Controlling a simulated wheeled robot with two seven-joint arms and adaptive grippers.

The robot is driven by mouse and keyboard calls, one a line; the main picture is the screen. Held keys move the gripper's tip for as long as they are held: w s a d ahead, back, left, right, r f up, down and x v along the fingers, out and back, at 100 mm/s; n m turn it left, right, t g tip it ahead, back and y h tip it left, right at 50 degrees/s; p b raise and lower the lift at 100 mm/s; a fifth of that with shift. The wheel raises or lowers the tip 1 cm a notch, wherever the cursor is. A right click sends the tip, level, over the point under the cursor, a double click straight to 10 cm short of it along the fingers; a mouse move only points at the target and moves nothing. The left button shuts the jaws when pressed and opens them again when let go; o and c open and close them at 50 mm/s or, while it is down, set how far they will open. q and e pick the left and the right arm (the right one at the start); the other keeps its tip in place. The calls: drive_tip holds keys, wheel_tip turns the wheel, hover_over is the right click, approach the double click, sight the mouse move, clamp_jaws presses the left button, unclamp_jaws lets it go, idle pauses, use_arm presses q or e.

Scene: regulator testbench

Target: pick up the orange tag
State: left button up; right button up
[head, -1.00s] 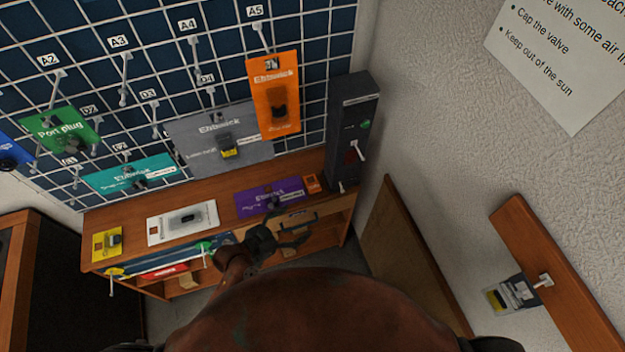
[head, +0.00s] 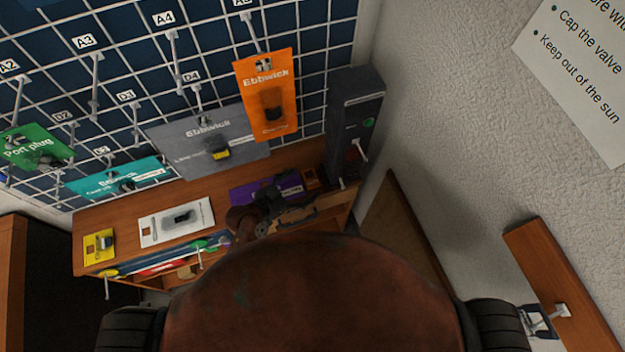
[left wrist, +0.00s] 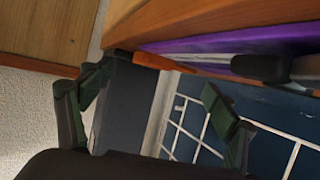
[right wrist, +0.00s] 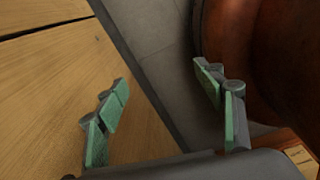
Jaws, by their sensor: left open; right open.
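A small orange tag (head: 311,178) lies on the wooden shelf top, right of a purple card (head: 275,190). In the left wrist view an orange edge (left wrist: 150,62) shows beside the purple card (left wrist: 210,43), ahead of the open fingers. A larger orange card (head: 268,95) hangs on the wire grid. My left gripper (head: 290,205) is open and empty at the shelf's front edge, just in front of the purple card and apart from the small tag. My right gripper (right wrist: 163,85) is open and empty; it is not visible in the head view.
A dark upright box (head: 352,125) stands right of the small tag. A white card (head: 176,222) and a yellow card (head: 99,245) lie farther left on the shelf top. A wooden panel (head: 395,225) leans at the right wall. Grey and teal cards hang behind.

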sight(311, 178)
use_arm(q)
drive_tip(key=x, duration=0.2)
drive_tip(key=shift+w+d+f, duration=0.15)
drive_tip(key=shift+w, duration=0.15)
drive_tip(key=shift+w+d, duration=0.15)
drive_tip(key=shift+d, duration=0.05)
drive_tip(key=shift+f, duration=0.1)
drive_tip(key=c, duration=1.1)
use_arm(e)
drive_tip(key=shift+w+d+f, duration=0.1)
drive_tip(key=shift+w, duration=0.55)
